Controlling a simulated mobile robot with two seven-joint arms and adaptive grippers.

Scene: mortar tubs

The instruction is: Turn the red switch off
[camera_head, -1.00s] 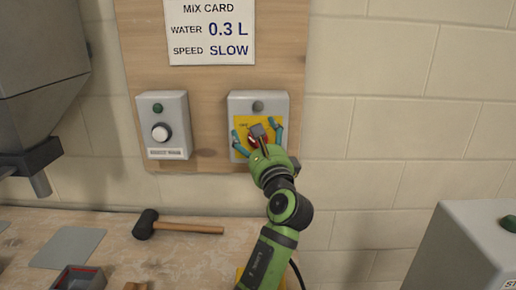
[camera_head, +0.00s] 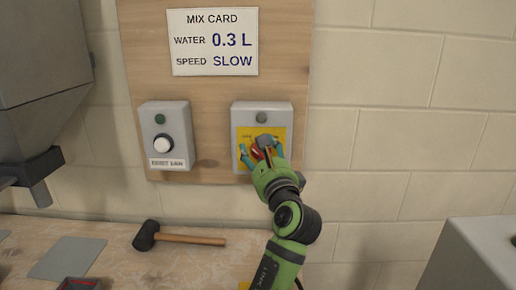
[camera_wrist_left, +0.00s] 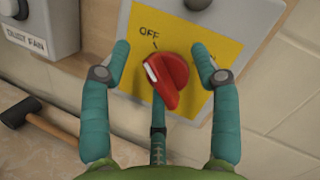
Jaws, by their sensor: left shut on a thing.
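The red switch (camera_wrist_left: 168,82) is a rotary knob on a yellow plate (camera_wrist_left: 190,38) on a grey wall box (camera_head: 240,110). In the wrist view its white-marked end points to the upper left, a little below the word OFF. The label on the right is mostly hidden by a finger. In the head view the switch (camera_head: 256,153) is partly covered by my fingers. My left gripper (camera_head: 261,150) is shut on the switch, its teal fingers on both sides of it and a third below. The lamp (camera_head: 261,117) above it is grey. My right gripper is out of view.
A second grey box (camera_head: 166,120) with a white knob and green button, labelled DUST FAN, hangs to the left. A mix card (camera_head: 213,42) is above. A mallet (camera_head: 180,238) lies on the table below. A grey box (camera_head: 470,255) stands at the right.

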